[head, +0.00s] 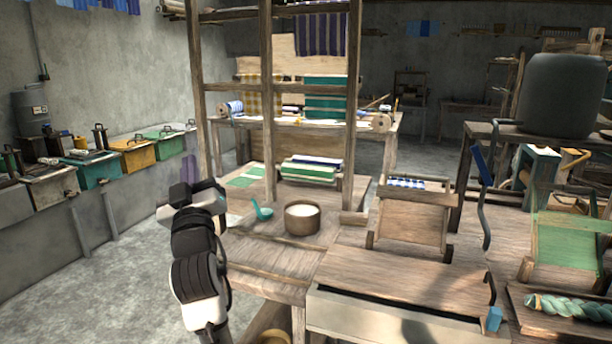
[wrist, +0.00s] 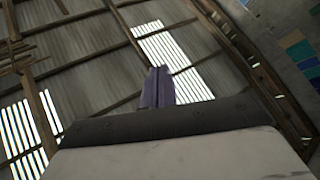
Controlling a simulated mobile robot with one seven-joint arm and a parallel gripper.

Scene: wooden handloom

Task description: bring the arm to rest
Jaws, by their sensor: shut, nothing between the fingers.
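My arm (head: 198,265) stands folded upright at the left front of the wooden table in the head view. My gripper (head: 188,168) points up at its top, with its purple fingers together and nothing between them. In the wrist view the gripper (wrist: 158,88) shows as closed purple fingers against the roof. The gripper is clear of the table and touches nothing that I can see.
A brown bowl (head: 302,217) with pale contents and a teal ladle (head: 262,210) are on the wooden table (head: 290,265), right of my arm. A wooden frame (head: 268,110) rises behind. Coloured bins (head: 95,170) line the left wall. Bare floor (head: 110,270) lies left.

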